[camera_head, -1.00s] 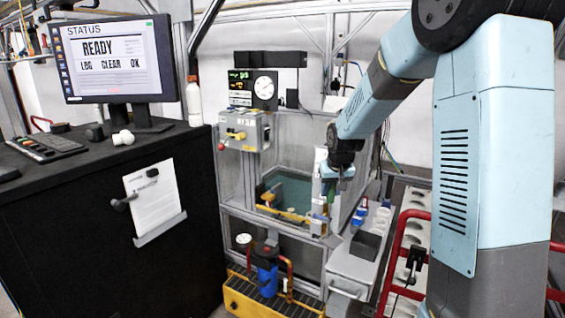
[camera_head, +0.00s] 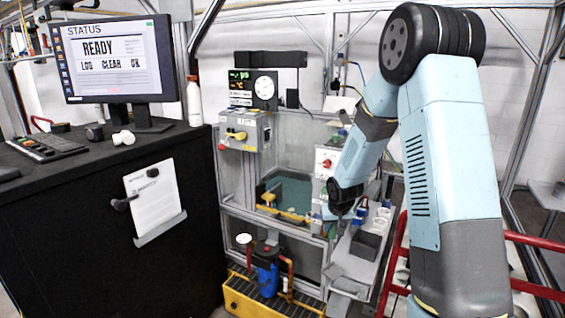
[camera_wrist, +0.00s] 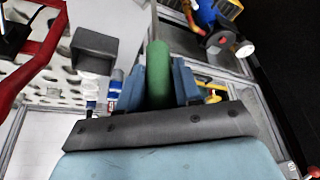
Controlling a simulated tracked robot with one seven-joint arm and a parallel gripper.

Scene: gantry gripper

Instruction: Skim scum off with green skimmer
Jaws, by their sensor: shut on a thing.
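My gripper (camera_wrist: 158,88) is shut on the green handle (camera_wrist: 158,72) of the skimmer. Its blue fingers press on both sides of the handle. A thin grey shaft (camera_wrist: 154,22) runs on from the handle to the top edge of the wrist view; the skimmer's far end is out of that picture. In the head view my gripper (camera_head: 331,213) is low at the right front corner of the tank (camera_head: 292,190), which holds dark teal liquid. The skimmer is too small and covered to make out there. I cannot make out scum on the liquid.
A grey side shelf (camera_head: 350,268) right of the tank bears a dark open bin (camera_head: 366,243) and small containers (camera_head: 382,214). Red rails (camera_head: 393,265) stand beside it. A blue filter housing (camera_head: 267,278) is below the tank. A control box (camera_head: 245,131) hangs above left.

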